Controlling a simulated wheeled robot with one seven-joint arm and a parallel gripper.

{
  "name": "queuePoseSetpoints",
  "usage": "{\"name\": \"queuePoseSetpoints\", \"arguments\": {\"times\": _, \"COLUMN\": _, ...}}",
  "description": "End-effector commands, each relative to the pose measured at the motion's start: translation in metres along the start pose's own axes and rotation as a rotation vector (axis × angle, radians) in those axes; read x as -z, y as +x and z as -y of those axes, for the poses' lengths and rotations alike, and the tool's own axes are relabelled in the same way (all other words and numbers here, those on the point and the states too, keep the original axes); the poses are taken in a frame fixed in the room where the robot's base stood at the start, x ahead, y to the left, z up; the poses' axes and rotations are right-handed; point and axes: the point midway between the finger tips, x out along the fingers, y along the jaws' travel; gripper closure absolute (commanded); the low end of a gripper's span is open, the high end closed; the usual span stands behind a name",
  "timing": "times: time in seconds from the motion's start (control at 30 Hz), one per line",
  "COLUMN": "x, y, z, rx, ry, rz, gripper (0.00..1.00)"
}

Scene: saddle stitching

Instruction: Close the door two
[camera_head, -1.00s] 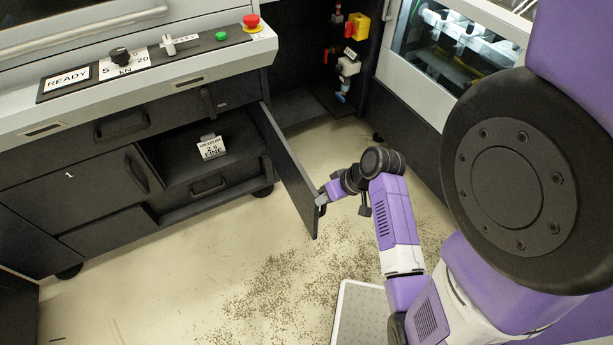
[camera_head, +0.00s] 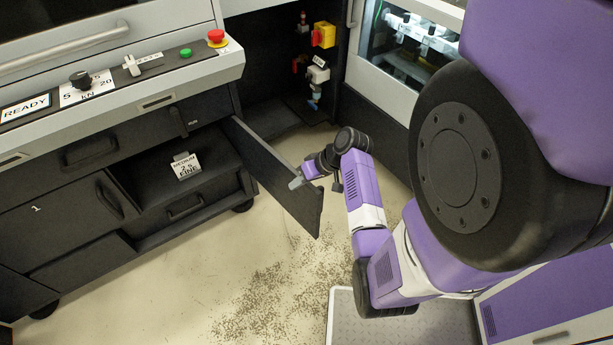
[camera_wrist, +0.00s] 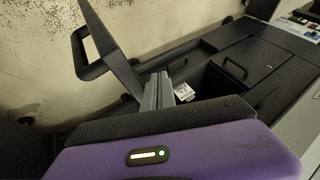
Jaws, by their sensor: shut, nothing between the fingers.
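Door two is the dark hinged panel (camera_head: 270,168) standing open at the right of the cabinet's shelf compartment. Its free edge points out over the floor, toward the lower right. In the wrist view the door (camera_wrist: 110,45) is at upper left, with its black bar handle (camera_wrist: 82,52) on the far left.
The open compartment (camera_head: 150,170) holds a white label card (camera_head: 186,166). A closed door marked 1 (camera_head: 65,215) is to its left and a drawer (camera_head: 185,208) is below. A glazed machine (camera_head: 390,100) stands at right.

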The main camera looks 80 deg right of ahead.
Motion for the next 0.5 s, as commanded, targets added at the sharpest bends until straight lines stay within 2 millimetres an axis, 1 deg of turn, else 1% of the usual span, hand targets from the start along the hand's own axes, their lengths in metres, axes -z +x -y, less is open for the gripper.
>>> {"name": "queuePoseSetpoints", "arguments": {"times": 0.03, "x": 0.0, "y": 0.005, "z": 0.005, "rx": 0.001, "ry": -0.002, "rz": 0.002, "gripper": 1.0}}
{"name": "queuePoseSetpoints", "arguments": {"times": 0.1, "x": 0.0, "y": 0.009, "z": 0.016, "rx": 0.0, "ry": -0.003, "rz": 0.001, "gripper": 1.0}}
{"name": "queuePoseSetpoints", "arguments": {"times": 0.2, "x": 0.0, "y": 0.014, "z": 0.026, "rx": 0.0, "ry": -0.002, "rz": 0.001, "gripper": 1.0}}
{"name": "queuePoseSetpoints", "arguments": {"times": 0.33, "x": 0.0, "y": 0.018, "z": 0.033, "rx": -0.002, "ry": -0.001, "rz": 0.0, "gripper": 1.0}}
{"name": "queuePoseSetpoints", "arguments": {"times": 0.5, "x": 0.0, "y": 0.02, "z": 0.035, "rx": -0.002, "ry": -0.002, "rz": 0.0, "gripper": 1.0}}
